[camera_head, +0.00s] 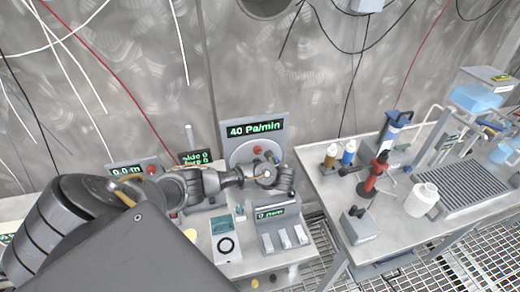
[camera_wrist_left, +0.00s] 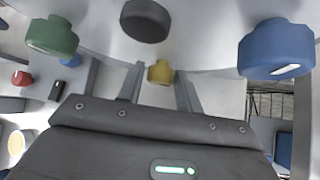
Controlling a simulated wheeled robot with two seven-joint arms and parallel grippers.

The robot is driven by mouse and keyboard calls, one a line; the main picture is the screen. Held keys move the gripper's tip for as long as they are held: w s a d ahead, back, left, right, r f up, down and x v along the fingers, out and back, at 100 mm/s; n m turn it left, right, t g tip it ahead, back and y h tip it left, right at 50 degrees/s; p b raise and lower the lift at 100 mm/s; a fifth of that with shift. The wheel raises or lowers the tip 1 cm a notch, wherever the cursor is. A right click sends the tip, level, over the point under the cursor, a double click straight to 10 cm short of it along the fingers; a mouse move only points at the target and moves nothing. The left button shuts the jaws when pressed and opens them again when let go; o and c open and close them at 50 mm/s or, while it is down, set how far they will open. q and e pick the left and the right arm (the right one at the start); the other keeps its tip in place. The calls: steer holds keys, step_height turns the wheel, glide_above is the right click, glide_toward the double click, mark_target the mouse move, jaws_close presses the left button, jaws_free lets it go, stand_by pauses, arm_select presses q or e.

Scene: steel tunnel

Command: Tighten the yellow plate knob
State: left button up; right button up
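The yellow plate knob (camera_wrist_left: 160,72) shows in the left wrist view, low on a pale round plate (camera_wrist_left: 205,40). My left gripper (camera_wrist_left: 159,75) is open, with one finger on each side of this knob. A small gap shows at the left finger; whether the right finger touches the knob I cannot tell. In the head view my left gripper (camera_head: 264,174) is in front of the lower part of a round plate (camera_head: 240,153) on a panel reading "40 Pa/min", and the yellow knob is hidden there. My right gripper is not in view.
In the wrist view a green knob (camera_wrist_left: 52,36), a dark knob (camera_wrist_left: 147,20) and a blue knob (camera_wrist_left: 276,48) surround the yellow one.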

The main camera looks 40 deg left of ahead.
arm_select(q)
steer(key=shift+o, duration=1.3)
steer(key=shift+r, duration=0.1)
steer(key=v, duration=1)
steer(key=shift+s+d+r, duration=0.15)
steer(key=shift+d+r, duration=0.05)
steer(key=shift+d, duration=0.1)
